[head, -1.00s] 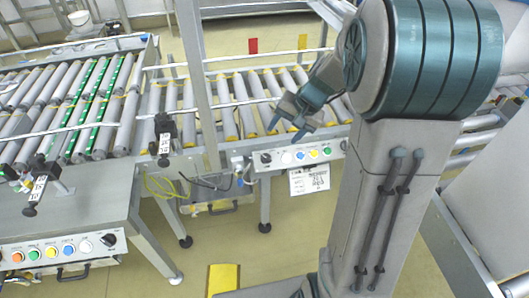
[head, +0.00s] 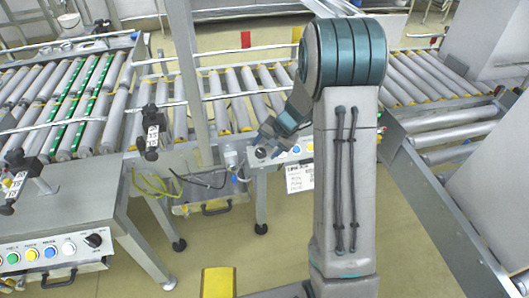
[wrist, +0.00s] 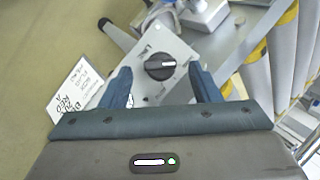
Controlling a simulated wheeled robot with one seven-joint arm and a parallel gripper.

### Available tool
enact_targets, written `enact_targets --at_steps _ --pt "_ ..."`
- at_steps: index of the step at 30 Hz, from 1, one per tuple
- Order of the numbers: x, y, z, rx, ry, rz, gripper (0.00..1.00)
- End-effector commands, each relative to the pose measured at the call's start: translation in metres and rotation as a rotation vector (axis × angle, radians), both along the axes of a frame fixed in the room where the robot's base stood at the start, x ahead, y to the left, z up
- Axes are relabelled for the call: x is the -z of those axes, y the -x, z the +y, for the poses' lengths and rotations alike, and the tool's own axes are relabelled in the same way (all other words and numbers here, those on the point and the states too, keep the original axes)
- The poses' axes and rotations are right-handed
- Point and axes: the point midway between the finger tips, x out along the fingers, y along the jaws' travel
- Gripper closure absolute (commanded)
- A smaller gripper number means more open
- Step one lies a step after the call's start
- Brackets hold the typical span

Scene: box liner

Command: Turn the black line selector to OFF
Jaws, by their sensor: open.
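The black line selector (wrist: 160,66) is a round knob with a white mark, on a light grey control panel. In the wrist view its mark points to the right, and the panel lettering is too small to read. In the head view the selector (head: 261,153) sits at the left end of the panel under the middle conveyor. My gripper (head: 265,137) is just above and in front of it. In the wrist view my gripper (wrist: 158,76) is open, its two blue fingers apart, with the knob between and slightly beyond their tips. I cannot tell whether they touch it.
A white paper sign (head: 299,177) hangs below the panel, near my fingers in the wrist view. Coloured buttons are right of the knob. Another panel with a black selector (head: 94,240) is at the left. Rollers (head: 235,110) lie behind; a metal post stands left.

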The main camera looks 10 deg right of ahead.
Motion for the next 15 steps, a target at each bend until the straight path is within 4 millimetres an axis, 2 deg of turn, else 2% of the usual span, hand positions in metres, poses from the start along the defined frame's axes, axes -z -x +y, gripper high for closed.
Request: enact_targets --at_steps 1,6,15 --pt "0.008 -0.002 0.003 0.000 -0.001 0.001 0.44" --pt "0.017 -0.005 0.007 -0.001 0.000 0.000 0.44" --pt "0.018 -0.006 0.008 0.000 0.001 -0.001 0.44"
